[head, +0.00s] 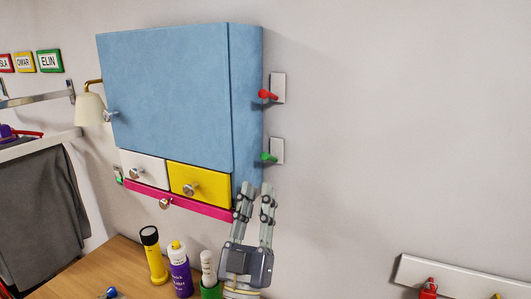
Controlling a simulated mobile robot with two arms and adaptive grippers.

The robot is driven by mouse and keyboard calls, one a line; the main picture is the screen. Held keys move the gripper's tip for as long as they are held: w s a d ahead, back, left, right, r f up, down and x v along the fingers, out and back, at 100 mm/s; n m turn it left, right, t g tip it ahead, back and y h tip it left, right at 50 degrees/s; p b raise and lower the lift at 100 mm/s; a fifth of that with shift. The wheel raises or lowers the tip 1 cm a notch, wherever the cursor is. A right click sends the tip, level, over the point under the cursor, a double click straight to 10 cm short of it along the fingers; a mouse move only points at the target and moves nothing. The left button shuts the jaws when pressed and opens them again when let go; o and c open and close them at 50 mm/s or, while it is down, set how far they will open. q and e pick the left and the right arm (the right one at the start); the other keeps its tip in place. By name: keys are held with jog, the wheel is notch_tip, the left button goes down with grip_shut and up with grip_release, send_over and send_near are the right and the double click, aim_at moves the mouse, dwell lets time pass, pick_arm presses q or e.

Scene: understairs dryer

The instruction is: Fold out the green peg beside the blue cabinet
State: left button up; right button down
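The green peg (268,157) sits on a white wall plate (278,151) just right of the blue cabinet (170,95), near its lower right edge. Its rounded end points left, toward the cabinet side. My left gripper (257,187) is in front of the wall, just below the green peg, with its fingers pointing up. The fingers are apart with nothing between them. The fingertips appear a little below the peg and do not visibly touch it; the depth gap is hard to judge. My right gripper is not in view.
A red peg (268,95) on its own plate is above the green one. White (148,168) and yellow (196,183) drawers and a pink strip (180,200) sit under the cabinet. Bottles (179,270) stand on the wooden top (90,277) below.

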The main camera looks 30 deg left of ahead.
aim_at(265, 157)
pick_arm(q)
jog(key=p+x, duration=0.4)
jog(key=x, duration=0.5)
jog(key=shift+f, duration=0.1)
jog(key=shift+w, duration=0.15)
grip_shut()
